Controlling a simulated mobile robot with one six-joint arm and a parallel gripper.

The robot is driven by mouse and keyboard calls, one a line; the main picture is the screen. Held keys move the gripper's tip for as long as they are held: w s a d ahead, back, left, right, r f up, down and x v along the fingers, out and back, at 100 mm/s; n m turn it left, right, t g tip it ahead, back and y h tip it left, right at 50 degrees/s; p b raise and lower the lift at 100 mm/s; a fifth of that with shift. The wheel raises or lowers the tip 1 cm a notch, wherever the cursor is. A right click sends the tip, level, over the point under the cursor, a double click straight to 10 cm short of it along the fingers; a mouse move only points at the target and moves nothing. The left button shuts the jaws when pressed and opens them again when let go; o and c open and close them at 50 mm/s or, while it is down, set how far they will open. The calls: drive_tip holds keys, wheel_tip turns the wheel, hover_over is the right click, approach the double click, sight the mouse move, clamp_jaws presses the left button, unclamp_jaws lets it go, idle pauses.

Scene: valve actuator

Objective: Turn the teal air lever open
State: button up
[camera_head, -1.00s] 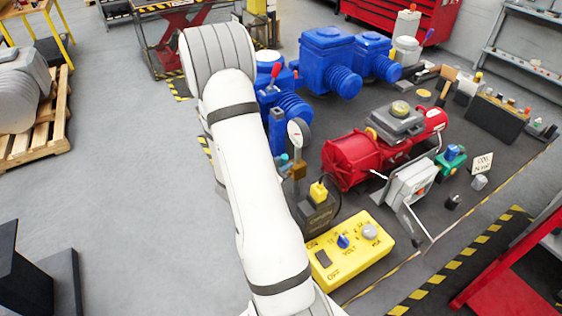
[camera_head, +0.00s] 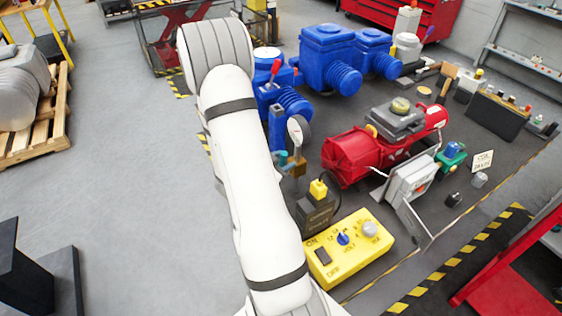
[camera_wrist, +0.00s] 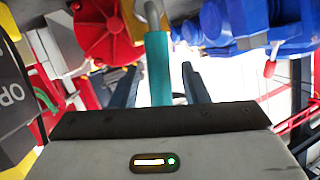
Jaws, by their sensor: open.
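The teal air lever (camera_wrist: 158,68) stands upright in the middle of the wrist view, its lower end close to my gripper's body. My gripper (camera_wrist: 158,86) is open. One dark finger is on each side of the lever, with a visible gap between each finger and the lever. In the head view a small teal piece (camera_head: 283,158) shows just right of my white arm, beside a brass fitting (camera_head: 298,167) and a round gauge (camera_head: 298,131). My gripper is hidden behind my arm in the head view.
A yellow control box (camera_head: 350,248) and a dark block with a yellow top (camera_head: 316,208) stand close right of my arm. A red actuator (camera_head: 352,157) and blue actuators (camera_head: 328,55) fill the bench behind. The floor at left is mostly clear.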

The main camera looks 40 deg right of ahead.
drive_tip(key=v, duration=0.7)
drive_tip(key=shift+a, duration=0.4)
drive_tip(key=shift+r, duration=0.1)
drive_tip(key=shift+c, duration=0.3)
drive_tip(key=shift+c, duration=0.8)
drive_tip(key=m+b, duration=0.1)
drive_tip(key=f+m+b, duration=0.1)
drive_tip(key=m, duration=0.1)
drive_tip(key=shift+a+f+g+h, duration=0.1)
drive_tip(key=shift+a+g+h, duration=0.2)
drive_tip(key=shift+a+h, duration=0.1)
drive_tip(key=c, duration=0.3)
drive_tip(key=a+m+b, duration=0.1)
drive_tip(key=m, duration=0.2)
drive_tip(key=f+m+g+h+b, duration=0.1)
drive_tip(key=m, duration=0.2)
drive_tip(key=a+m+g+b, duration=0.1)
drive_tip(key=m, duration=0.2)
drive_tip(key=shift+s+a+f+b, duration=0.15)
drive_tip(key=shift+a+f+b, duration=0.1)
drive_tip(key=shift+a+b, duration=0.15)
clamp_jaws()
drive_tip(key=d+m+g+h, duration=0.1)
drive_tip(key=d+m+g, duration=0.2)
drive_tip(key=d+m, duration=0.4)
drive_tip(key=shift+s+d+m+p, duration=0.3)
drive_tip(key=shift+m+p, duration=0.1)
drive_tip(key=shift+m, duration=1.1)
